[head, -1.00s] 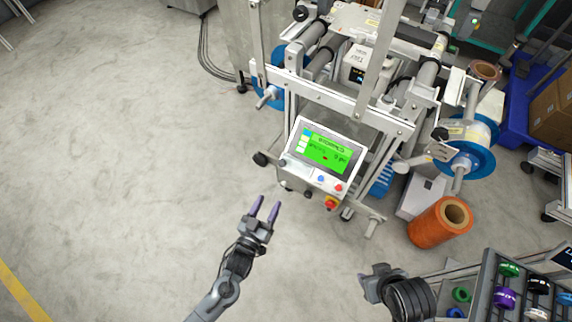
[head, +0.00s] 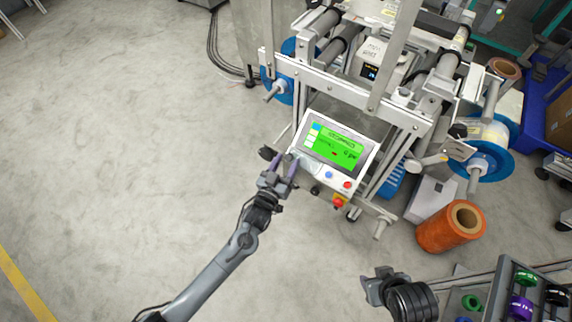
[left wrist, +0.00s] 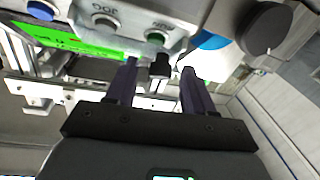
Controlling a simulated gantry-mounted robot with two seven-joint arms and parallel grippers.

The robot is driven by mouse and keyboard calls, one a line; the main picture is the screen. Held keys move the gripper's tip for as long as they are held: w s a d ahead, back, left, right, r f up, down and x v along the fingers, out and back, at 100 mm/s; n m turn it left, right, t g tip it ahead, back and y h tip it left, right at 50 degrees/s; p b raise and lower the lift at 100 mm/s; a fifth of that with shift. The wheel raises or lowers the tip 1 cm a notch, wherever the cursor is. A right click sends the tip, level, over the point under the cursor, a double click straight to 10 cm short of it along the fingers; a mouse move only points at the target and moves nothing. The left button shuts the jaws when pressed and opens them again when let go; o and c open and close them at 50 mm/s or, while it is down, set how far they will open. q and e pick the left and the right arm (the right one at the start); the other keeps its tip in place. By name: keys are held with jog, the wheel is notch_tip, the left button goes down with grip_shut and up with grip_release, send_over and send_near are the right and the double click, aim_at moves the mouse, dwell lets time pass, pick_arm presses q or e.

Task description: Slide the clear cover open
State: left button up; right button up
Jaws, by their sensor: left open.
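The control panel (head: 338,148) has a green screen and a row of buttons, and stands on the front of the machine. My left gripper (head: 284,165) is open at the panel's lower left corner. In the left wrist view its two dark purple fingers (left wrist: 158,85) stand apart, with a small black knob (left wrist: 158,68) showing between them; contact cannot be told. A pale, see-through patch (head: 310,164) beside the fingers may be the clear cover, but its edges are unclear. My right gripper (head: 375,286) is low in the head view, away from the panel; its jaws are unclear.
Metal rails (head: 340,88) and rollers stand above the panel. An orange roll (head: 450,228) stands on the floor to the right. A rack of coloured reels (head: 520,290) is at the lower right. The floor at left is clear.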

pick_arm(q)
jog(key=shift+w, duration=0.15)
jog(key=shift+c, duration=0.2)
pick_arm(e)
jog(key=shift+w, duration=0.1)
pick_arm(q)
grip_shut()
pick_arm(e)
jog(key=shift+a, duration=0.15)
pick_arm(q)
jog(key=shift+r, duration=0.1)
